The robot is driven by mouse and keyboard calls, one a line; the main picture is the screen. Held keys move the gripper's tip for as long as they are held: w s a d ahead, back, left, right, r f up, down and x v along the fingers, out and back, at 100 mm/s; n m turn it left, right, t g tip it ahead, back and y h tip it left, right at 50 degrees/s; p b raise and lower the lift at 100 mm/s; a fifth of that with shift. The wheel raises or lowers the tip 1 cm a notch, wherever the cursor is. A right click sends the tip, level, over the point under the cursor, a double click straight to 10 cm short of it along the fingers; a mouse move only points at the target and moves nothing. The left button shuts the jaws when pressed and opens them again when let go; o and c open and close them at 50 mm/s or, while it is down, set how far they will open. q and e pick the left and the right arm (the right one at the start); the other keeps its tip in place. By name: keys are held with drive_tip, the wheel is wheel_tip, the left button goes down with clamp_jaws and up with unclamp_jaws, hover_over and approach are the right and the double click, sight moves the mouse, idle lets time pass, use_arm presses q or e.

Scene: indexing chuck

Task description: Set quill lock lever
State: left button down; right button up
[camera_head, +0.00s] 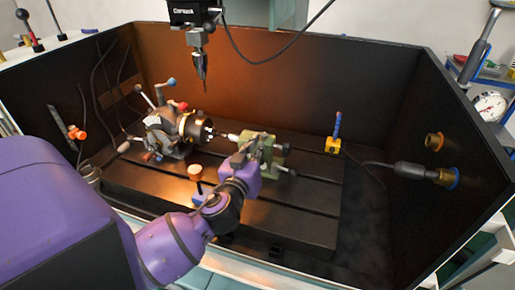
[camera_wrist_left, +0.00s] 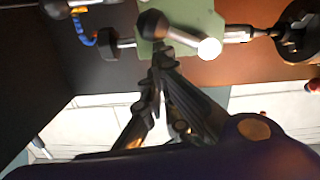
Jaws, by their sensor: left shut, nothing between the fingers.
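The green tailstock (camera_head: 270,158) stands on the dark slotted table, to the right of the indexing chuck (camera_head: 195,126). In the left wrist view the green tailstock body (camera_wrist_left: 188,12) is at the top, with a lever ending in a pale round knob (camera_wrist_left: 209,48) and a dark ball (camera_wrist_left: 152,24) at its other end. I take this to be the quill lock lever. My left gripper (camera_head: 256,146) is at the tailstock, partly covering it. In the wrist view its closed fingertips (camera_wrist_left: 160,58) are just below the lever, empty; contact is unclear.
Dark walls enclose the table (camera_head: 300,228). A spindle probe (camera_head: 200,70) hangs above the chuck. A yellow block with a blue post (camera_head: 333,144) stands right of the tailstock. A pale-topped post (camera_head: 195,174) stands near my left wrist. The table's right front is clear.

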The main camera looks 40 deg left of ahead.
use_arm(q)
drive_tip(key=shift+d+f+m, duration=0.3)
drive_tip(key=shift+f+m, duration=0.35)
drive_tip(key=shift+m, duration=0.45)
drive_tip(key=shift+d+f, duration=0.1)
drive_tip(key=shift+f, duration=0.4)
drive_tip(key=shift+w, duration=0.1)
